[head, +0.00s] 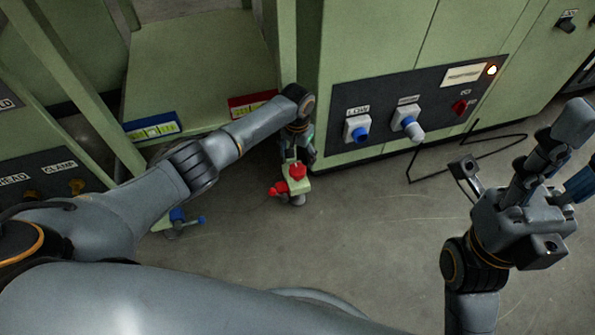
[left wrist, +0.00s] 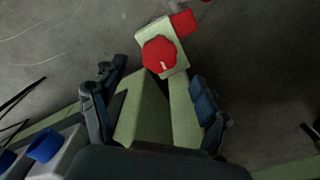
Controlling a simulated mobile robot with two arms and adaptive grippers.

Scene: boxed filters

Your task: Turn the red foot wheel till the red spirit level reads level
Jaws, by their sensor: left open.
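The red foot wheel (head: 298,170) is a knob with a pale mark, on a pale green foot bracket low by the floor. In the left wrist view the wheel (left wrist: 160,55) lies ahead of the fingertips, untouched. My left gripper (head: 299,148) is open just above and behind the wheel; its two fingers (left wrist: 152,88) stand apart in the wrist view with nothing between the tips. The red spirit level (head: 252,104) is on the green cabinet's base, partly covered by my left forearm; its bubble is too small to read. My right gripper (head: 572,152) is at the right, its fingers partly cut off.
A blue spirit level (head: 153,127) and a blue foot wheel (head: 178,215) are to the left. A dark panel (head: 430,100) with blue-and-white sockets and a lit lamp is on the right cabinet. Open floor lies in front.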

